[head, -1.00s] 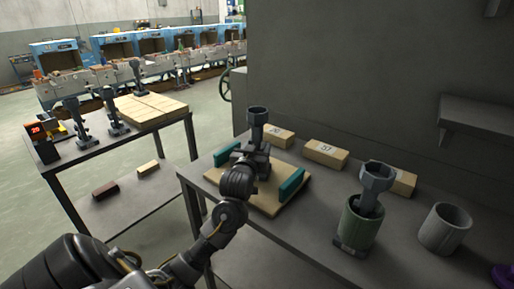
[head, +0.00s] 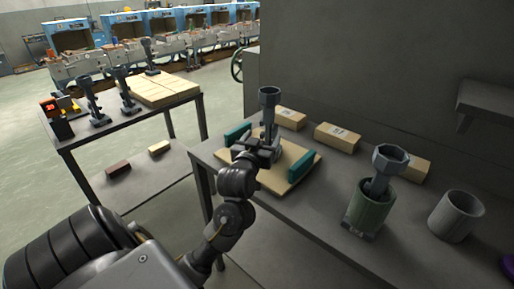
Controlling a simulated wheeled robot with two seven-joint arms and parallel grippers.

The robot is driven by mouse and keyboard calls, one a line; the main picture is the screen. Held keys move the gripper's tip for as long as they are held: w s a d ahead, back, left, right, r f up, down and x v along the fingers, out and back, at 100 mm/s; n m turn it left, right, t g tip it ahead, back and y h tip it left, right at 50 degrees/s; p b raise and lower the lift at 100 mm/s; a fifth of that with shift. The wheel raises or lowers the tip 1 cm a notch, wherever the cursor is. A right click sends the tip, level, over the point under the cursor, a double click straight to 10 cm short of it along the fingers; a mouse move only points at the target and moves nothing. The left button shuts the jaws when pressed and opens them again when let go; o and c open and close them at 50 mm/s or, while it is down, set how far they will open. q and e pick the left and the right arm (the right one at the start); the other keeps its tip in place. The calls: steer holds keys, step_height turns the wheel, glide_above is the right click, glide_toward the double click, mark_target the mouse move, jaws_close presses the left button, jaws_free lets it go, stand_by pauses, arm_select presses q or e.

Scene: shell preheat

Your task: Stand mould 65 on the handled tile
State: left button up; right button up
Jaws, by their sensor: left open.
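The handled tile (head: 291,148) is a tan slab with two teal handles, lying on the grey table. A dark grey mould (head: 269,98) with a cupped top and a narrow stem stands upright on it, between the handles. No number can be read on it. My left gripper (head: 262,147) is open at the mould's lower stem, and partly hides its foot. Whether the fingers touch it I cannot tell. Another grey mould (head: 388,160) leans inside a green cylinder (head: 369,208) to the right. My right gripper is not in view.
Tan blocks, one at the back (head: 337,137), lie along the wall side, some with labels too small to read. An empty grey cylinder (head: 455,215) stands at right. A second table (head: 130,115) at left holds more moulds and pale tiles. The table's front right is clear.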

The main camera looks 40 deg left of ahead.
arm_select(q)
steer(key=v, duration=0.5)
stand_by(0.5)
